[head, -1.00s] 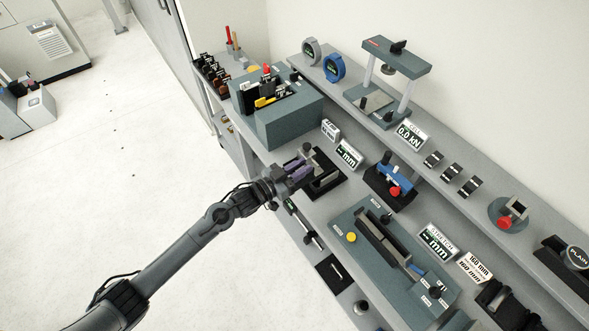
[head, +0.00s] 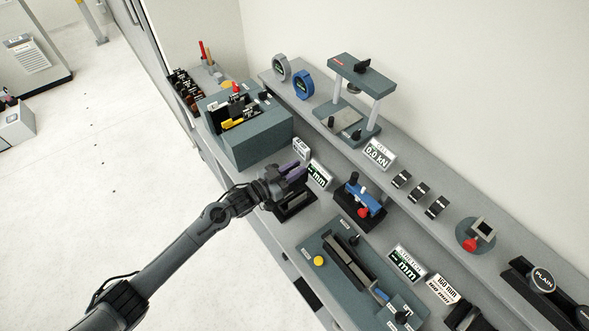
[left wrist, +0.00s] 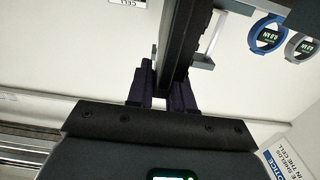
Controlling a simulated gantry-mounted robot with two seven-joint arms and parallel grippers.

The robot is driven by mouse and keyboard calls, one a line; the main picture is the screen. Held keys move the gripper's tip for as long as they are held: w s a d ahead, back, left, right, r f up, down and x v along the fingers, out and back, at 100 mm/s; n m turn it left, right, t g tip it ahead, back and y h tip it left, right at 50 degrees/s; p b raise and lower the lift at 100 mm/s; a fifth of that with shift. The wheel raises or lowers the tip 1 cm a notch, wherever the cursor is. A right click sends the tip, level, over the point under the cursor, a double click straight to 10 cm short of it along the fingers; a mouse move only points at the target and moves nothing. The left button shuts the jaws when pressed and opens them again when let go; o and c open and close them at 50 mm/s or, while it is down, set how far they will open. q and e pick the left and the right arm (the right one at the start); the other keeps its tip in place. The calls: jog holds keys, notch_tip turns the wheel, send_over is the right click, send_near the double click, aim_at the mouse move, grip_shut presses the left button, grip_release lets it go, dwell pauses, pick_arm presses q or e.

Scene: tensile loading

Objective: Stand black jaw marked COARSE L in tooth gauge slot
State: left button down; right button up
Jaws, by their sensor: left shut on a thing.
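My left gripper (head: 293,172), with purple fingers, is over the small black-based fixture (head: 294,208) that looks like the tooth gauge. In the left wrist view the fingers (left wrist: 168,88) are shut on a long black piece (left wrist: 180,40), which looks like the black jaw. It runs up out of the top of that picture. Its COARSE L marking is not readable. In the head view the gripper covers part of the fixture, so the slot, the jaw's lower end and any contact cannot be made out. My right gripper is not in view.
A grey-green block rack (head: 250,135) stands behind and left of the gripper. A mm display (head: 318,175) is close on the right, with a blue clamp fixture (head: 362,200) beyond it. The stretch fixture (head: 350,265) is in front. The load frame (head: 358,95) is on the upper shelf.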

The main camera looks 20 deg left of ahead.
aim_at(295, 187)
pick_arm(q)
jog(key=shift+r, duration=0.3)
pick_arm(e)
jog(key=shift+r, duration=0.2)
pick_arm(q)
jog(key=shift+f+b, duration=1.35)
jog(key=shift+f, duration=0.6)
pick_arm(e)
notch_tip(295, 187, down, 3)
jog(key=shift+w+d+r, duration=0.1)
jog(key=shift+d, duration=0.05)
pick_arm(q)
jog(key=shift+w, duration=0.1)
jog(key=shift+f, duration=0.15)
jog(key=shift+f+b, duration=0.6)
jog(key=shift+f, duration=0.15)
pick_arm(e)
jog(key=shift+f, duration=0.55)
pick_arm(q)
jog(key=shift+f+b, duration=0.7)
jog(key=shift+f, duration=0.2)
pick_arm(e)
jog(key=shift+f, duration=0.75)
pick_arm(q)
jog(key=shift+f+b, duration=0.6)
jog(key=shift+f, duration=0.25)
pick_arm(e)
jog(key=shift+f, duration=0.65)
